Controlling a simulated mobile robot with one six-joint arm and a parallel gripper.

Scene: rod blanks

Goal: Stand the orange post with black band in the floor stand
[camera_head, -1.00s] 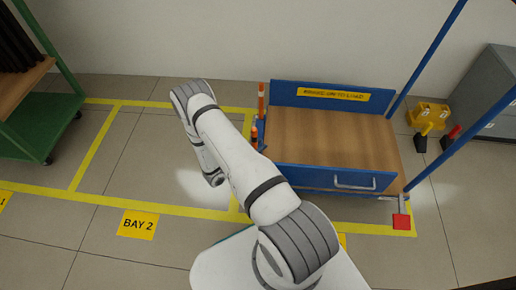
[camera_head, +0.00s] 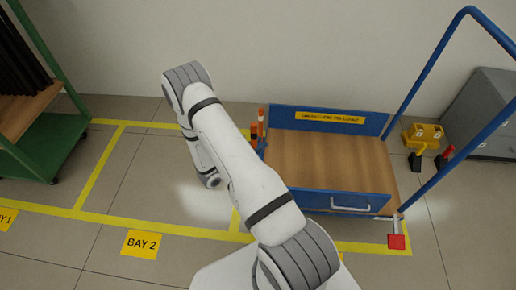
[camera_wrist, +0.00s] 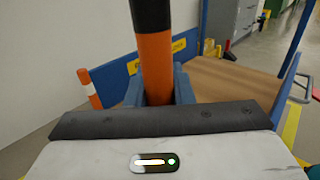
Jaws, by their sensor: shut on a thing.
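The orange post with black band (camera_wrist: 156,65) stands large in the middle of the wrist view. Its top runs out of the picture. My gripper (camera_wrist: 159,88) is shut on it, with one blue-grey finger on each side. In the head view the post (camera_head: 253,132) shows small at the left end of the trolley, partly behind my arm. I cannot make out a floor stand in either view.
An orange post with white band (camera_wrist: 90,88) stands close by at the trolley's left end. The blue trolley (camera_head: 352,203) has a wooden deck and tall rails. A green rack (camera_head: 50,145) stands left, a yellow holder (camera_head: 424,135) right. Bay 2's floor is clear.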

